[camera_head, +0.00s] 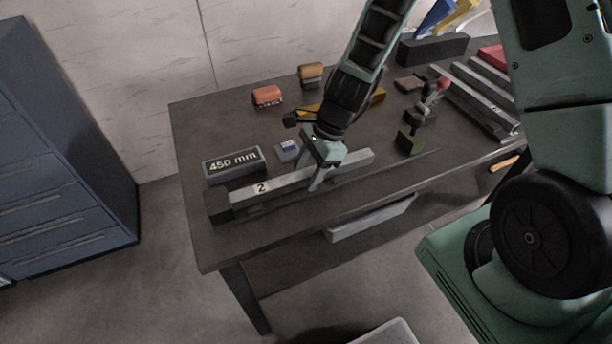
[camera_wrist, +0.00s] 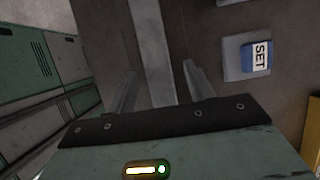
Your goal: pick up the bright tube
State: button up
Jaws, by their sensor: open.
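The bright tube (camera_head: 280,184) is a long, pale, square bar with a "2" label near its left end. It lies along the table's front side, its left end at a dark block (camera_head: 217,207). My gripper (camera_head: 322,182) is over its middle, pointing down, with its fingers apart. In the wrist view, the tube (camera_wrist: 149,38) runs up the picture between the two open fingers (camera_wrist: 159,72). Whether the fingers touch it cannot be told. The tube's part near the palm is hidden by the gripper.
A "450 mm" block (camera_head: 233,164) and a "SET" block (camera_wrist: 256,56) stand close by on the table (camera_head: 190,135). Orange blocks (camera_head: 267,96) are behind. A red-knobbed lever (camera_head: 441,84) and more bars (camera_head: 485,90) are at right. A blue cabinet (camera_head: 60,150) stands left.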

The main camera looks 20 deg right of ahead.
grip_shut()
jog(key=shift+r, duration=0.15)
